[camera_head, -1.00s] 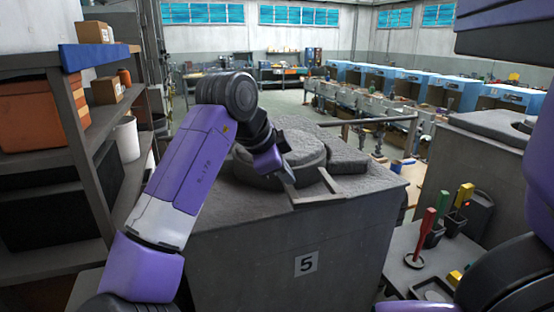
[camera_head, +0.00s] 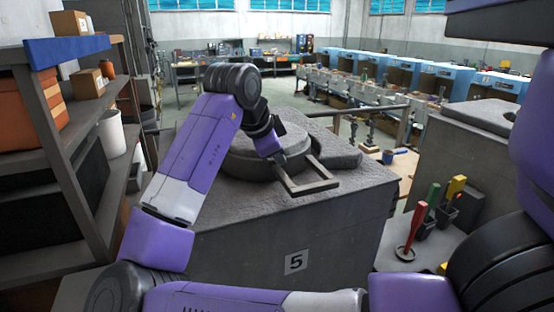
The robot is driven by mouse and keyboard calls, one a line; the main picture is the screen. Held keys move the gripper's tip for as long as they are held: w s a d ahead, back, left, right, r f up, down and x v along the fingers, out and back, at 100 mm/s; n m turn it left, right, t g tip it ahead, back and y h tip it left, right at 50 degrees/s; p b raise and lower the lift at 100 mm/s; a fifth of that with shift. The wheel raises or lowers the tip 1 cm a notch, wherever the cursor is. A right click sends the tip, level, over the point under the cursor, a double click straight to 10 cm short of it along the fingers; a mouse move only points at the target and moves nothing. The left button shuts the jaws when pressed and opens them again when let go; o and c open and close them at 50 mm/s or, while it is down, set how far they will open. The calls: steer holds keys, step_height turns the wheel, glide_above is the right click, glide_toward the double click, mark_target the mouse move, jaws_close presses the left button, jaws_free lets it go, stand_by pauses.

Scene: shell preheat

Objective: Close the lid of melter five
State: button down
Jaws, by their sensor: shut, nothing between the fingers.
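A square-cornered handle frame (camera_head: 318,187) sticks out from the lid toward the front right. My gripper (camera_head: 281,160) is shut with nothing in it, at the lid's right edge beside the inner end of the handle frame. I cannot tell whether it touches. My wrist hides part of the lid.
A shelf (camera_head: 62,155) with boxes stands close on the left. Another grey melter (camera_head: 470,135) is at the right. A side table (camera_head: 398,243) holds red, green and yellow handled tools (camera_head: 412,230). A metal rail (camera_head: 365,110) runs behind melter five.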

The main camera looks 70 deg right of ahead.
steer(key=shift+w+d+r+n, duration=0.15)
steer(key=shift+d+n, duration=0.25)
steer(key=shift+d, duration=0.15)
steer(key=shift+r, duration=0.15)
steer(key=shift+w+a+r, duration=0.15)
steer(key=shift+r, duration=0.05)
steer(key=s+b+v, duration=0.1)
steer(key=v, duration=0.6)
steer(key=shift+w+a+b, duration=0.2)
steer(key=shift+a+b, duration=0.05)
steer(key=shift+b, duration=0.05)
